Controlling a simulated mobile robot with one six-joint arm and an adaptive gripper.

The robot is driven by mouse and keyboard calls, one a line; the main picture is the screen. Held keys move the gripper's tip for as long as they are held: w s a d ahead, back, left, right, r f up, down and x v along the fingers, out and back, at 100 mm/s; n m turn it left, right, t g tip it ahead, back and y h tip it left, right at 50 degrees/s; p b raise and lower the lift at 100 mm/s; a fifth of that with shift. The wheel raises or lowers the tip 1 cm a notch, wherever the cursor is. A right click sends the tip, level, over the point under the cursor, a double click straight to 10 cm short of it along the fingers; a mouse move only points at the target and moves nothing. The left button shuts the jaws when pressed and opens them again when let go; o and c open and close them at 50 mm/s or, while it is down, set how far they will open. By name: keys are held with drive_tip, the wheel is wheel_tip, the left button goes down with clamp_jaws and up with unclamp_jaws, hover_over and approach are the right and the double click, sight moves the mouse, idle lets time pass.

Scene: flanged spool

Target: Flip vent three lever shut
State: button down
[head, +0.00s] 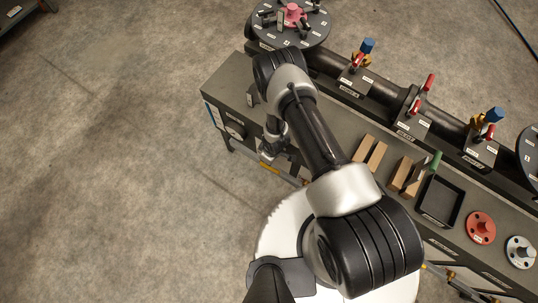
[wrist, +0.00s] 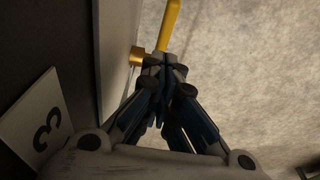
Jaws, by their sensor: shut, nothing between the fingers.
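The vent three lever is a yellow bar (wrist: 171,25) at the top of the wrist view, slanting up and a little right from a brass fitting (wrist: 138,57). A white plate marked 3 (wrist: 35,122) is at the left. My gripper (wrist: 166,66) is shut and empty, its fingertips right by the lower end of the lever. I cannot tell whether they touch it; they partly hide the joint of lever and fitting. In the head view my gripper (head: 272,153) hangs at the bench's near side, and a small yellow part (head: 268,168) shows just below it.
The dark bench (head: 225,85) carries a pipe with red- and blue-handled valves (head: 362,52), wooden blocks (head: 376,154), a black tray (head: 438,201) and a red flange (head: 480,227). A gauge (head: 235,130) is on its front.

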sight(270, 167)
drive_tip(key=f, duration=0.2)
drive_tip(key=d+f+b, duration=0.1)
drive_tip(key=f, duration=0.1)
drive_tip(key=shift+s+f, duration=0.1)
drive_tip(key=shift+s, duration=0.3)
drive_tip(key=shift+s+d+f+b, duration=0.3)
drive_tip(key=shift+f+b, duration=0.15)
drive_tip(key=shift+b, duration=0.1)
drive_tip(key=shift+w+r, duration=0.1)
drive_tip(key=shift+r, duration=0.15)
